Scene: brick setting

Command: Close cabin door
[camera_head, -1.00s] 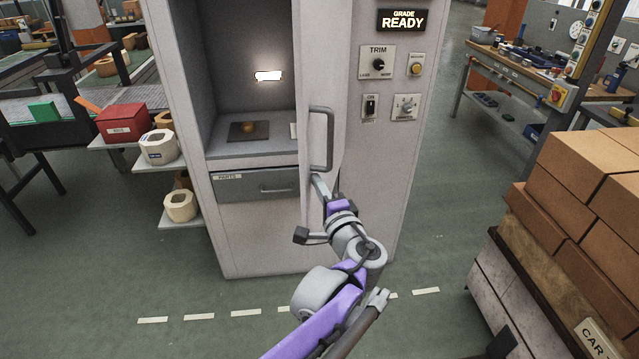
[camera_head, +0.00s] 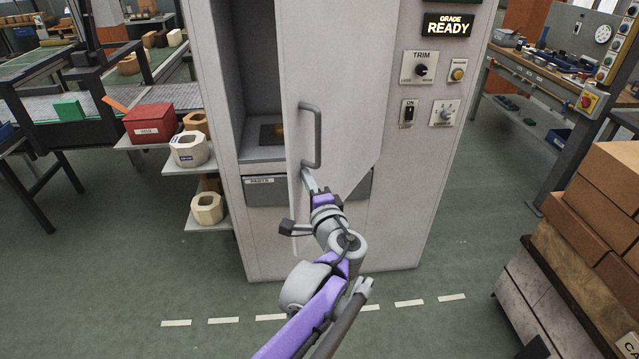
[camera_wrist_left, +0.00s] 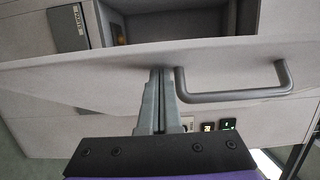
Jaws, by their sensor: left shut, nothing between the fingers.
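The cabin door (camera_head: 345,75) is a light grey panel hinged on the right side of the cabin (camera_head: 400,190). It stands partly open, with a gap at the left showing the inside. Its grey bar handle (camera_head: 318,138) is near its left edge. My left gripper (camera_head: 308,178) is shut and empty, at the door's outer face just below the handle. In the left wrist view the closed fingers (camera_wrist_left: 157,78) reach the door panel (camera_wrist_left: 110,75) beside the handle (camera_wrist_left: 230,96); I cannot tell whether they touch. My right gripper is not in view.
Inside the cabin is a dark plate (camera_head: 270,134). A drawer (camera_head: 262,190) is below, partly hidden by the door. Side shelves at left hold a red box (camera_head: 150,124) and pale blocks (camera_head: 190,149). Stacked boxes (camera_head: 610,185) stand at right. The floor in front is clear.

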